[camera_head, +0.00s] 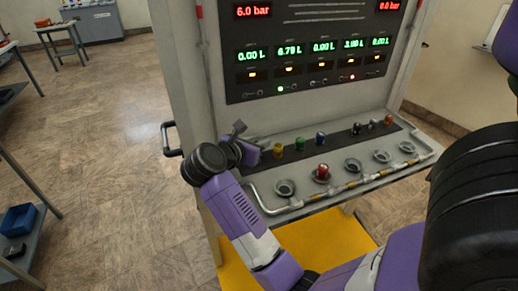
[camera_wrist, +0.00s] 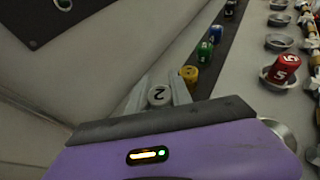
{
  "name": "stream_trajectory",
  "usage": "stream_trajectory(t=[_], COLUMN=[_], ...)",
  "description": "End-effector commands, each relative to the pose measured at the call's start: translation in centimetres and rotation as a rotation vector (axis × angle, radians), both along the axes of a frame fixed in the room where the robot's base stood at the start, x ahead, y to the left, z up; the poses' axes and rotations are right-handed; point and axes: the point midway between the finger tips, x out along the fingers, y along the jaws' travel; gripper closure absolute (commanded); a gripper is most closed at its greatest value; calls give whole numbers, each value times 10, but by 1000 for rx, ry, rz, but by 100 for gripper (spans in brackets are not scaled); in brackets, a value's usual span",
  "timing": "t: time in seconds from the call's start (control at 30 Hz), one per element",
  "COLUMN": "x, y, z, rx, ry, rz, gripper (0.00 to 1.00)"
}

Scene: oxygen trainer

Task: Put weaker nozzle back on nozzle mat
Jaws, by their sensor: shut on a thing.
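My gripper (camera_wrist: 163,92) is shut on a pale grey nozzle (camera_wrist: 158,95) marked 2. The nozzle's lower end is hidden. In the head view my gripper (camera_head: 250,150) is at the left end of the dark nozzle mat (camera_head: 338,138), beside the yellow nozzle (camera_head: 278,150). I cannot tell whether the held nozzle touches the mat. The mat also holds a green nozzle (camera_head: 299,145), a blue nozzle (camera_head: 320,139) and several more to the right. A red nozzle (camera_wrist: 285,67) marked 5 sits in a round cup, the second from the left in the head view (camera_head: 322,170).
The other cups, such as the leftmost cup (camera_head: 285,188), look empty. A pipe rail (camera_head: 265,208) runs along the shelf front. The upright display panel (camera_head: 310,60) stands behind the mat; its second readout shows 6.79 L, its fourth about 3.80 L.

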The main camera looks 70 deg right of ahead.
Motion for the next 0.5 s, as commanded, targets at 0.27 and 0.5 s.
stream_trajectory(t=[0.27, 0.5], x=[0, 0], y=[0, 0], z=[-29, -29], rx=[0, 0], ry=[2, 1], rz=[0, 0], gripper=[100, 100])
